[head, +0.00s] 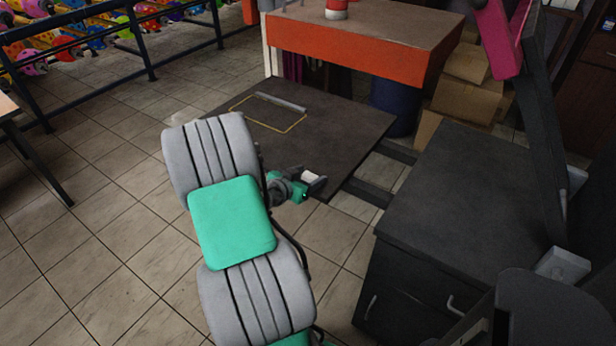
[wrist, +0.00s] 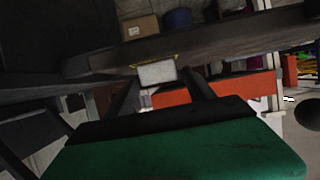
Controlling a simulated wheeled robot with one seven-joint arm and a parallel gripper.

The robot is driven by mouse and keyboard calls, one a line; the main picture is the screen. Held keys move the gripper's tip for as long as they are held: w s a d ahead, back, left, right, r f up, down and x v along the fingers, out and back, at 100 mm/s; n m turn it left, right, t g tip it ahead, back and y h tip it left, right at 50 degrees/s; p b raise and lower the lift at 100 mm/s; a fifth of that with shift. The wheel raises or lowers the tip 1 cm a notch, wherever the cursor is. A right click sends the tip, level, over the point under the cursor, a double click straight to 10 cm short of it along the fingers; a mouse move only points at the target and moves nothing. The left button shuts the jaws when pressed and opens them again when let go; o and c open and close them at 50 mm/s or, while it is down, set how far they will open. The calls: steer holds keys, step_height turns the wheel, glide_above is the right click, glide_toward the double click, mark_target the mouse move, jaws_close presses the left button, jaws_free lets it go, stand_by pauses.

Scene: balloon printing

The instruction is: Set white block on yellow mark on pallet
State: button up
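The white block (head: 311,177) sits between the fingertips of my gripper (head: 314,182), over the near edge of the dark pallet (head: 335,140) in the head view. In the wrist view the white block (wrist: 157,73) shows between the two dark fingers of my gripper (wrist: 160,82), which close in on its sides. The yellow mark (head: 290,129) is a thin rectangular outline on the far left part of the pallet. The block is apart from this mark. A grey bar (head: 281,102) lies along the mark's far side. The gap between block and pallet is hard to judge.
An orange-edged table (head: 350,50) stands behind the pallet. A dark cabinet (head: 455,195) is at the right, with cardboard boxes (head: 468,95) and a blue bin (head: 396,105) behind. Tiled floor (head: 90,245) is open at the left.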

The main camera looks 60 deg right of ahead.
steer(key=shift+o, duration=0.2)
steer(key=shift+r+p, duration=0.25)
steer(key=shift+p, duration=0.05)
steer(key=v, duration=1.2)
steer(key=w+a+f+n+t+y, duration=0.15)
steer(key=w+a+n+y, duration=0.3)
steer(key=a, duration=0.45)
steer(key=w+a+f+n+t+y, duration=0.1)
steer(key=w+a+n+t+y, duration=0.3)
steer(key=a, duration=0.6)
steer(key=a+r+n+y, duration=0.2)
steer(key=a+n, duration=0.3)
steer(key=a, duration=0.4)
steer(key=s+a+r+n+y, duration=0.1)
steer(key=a+r+n+y, duration=0.1)
steer(key=a+n, duration=0.4)
steer(key=a+g+b, duration=0.1)
steer(key=a, duration=0.3)
steer(key=shift+s+a+r+y, duration=0.2)
steer(key=shift+s+a+y, duration=0.1)
steer(key=shift+a+y, duration=0.05)
